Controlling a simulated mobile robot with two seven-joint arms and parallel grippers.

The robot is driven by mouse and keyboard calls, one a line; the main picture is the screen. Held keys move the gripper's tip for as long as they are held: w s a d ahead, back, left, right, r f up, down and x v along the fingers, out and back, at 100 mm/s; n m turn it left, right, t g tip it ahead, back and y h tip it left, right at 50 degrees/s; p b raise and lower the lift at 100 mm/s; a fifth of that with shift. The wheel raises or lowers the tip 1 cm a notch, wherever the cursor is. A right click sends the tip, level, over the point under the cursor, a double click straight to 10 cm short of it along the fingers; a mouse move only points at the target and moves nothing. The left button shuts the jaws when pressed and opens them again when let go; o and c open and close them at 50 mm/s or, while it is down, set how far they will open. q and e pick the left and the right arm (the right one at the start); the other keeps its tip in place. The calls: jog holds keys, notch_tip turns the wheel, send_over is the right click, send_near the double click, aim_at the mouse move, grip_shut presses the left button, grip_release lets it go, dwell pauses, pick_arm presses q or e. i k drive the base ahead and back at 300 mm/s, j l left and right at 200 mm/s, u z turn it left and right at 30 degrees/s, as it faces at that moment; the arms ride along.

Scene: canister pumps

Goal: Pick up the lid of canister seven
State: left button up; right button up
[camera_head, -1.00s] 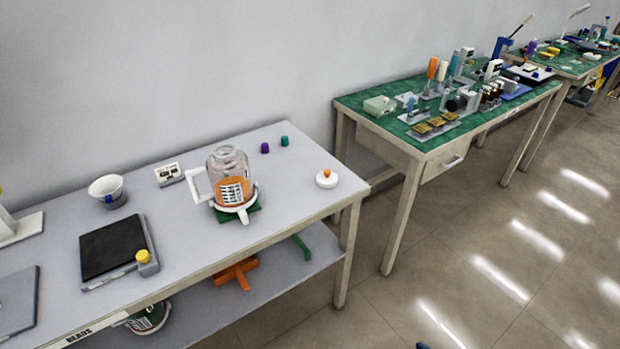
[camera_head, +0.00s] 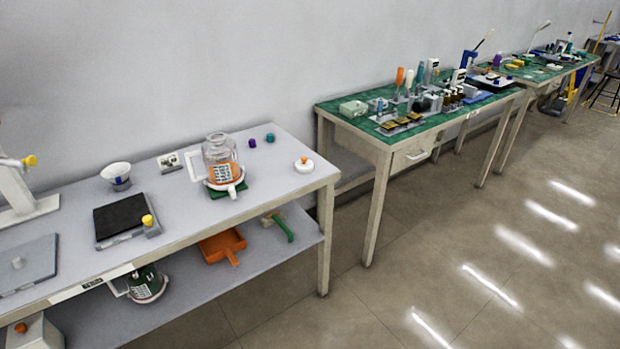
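A clear canister (camera_head: 220,158) with an orange label and a pale side handle stands on a green pad on the grey table. A small white round lid (camera_head: 304,165) with an orange knob lies on the same table near its right end, to the right of the canister and apart from it. The canister's number cannot be read in this view. A second canister (camera_head: 147,284) with a green label is on the lower shelf, partly hidden by the tabletop. Neither of my grippers shows.
The grey table (camera_head: 185,212) also holds a white bowl (camera_head: 116,173), a black pad (camera_head: 122,215), and purple and teal caps (camera_head: 270,137). An orange scoop (camera_head: 222,246) is on the lower shelf. A green-topped bench (camera_head: 345,118) stands to the right. The floor in front is clear.

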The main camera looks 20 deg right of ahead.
aim_at(304, 165)
jog(key=k+u, duration=0.3)
jog(key=k+j+u, duration=0.25)
jog(key=l+u, duration=0.1)
jog(key=u, duration=0.3)
jog(key=l+u, duration=0.1)
jog(key=u, duration=0.3)
jog(key=l+u, duration=0.1)
jog(key=u, duration=0.3)
jog(key=l, duration=3.5)
jog(key=i+u, duration=0.05)
jog(key=i, duration=0.05)
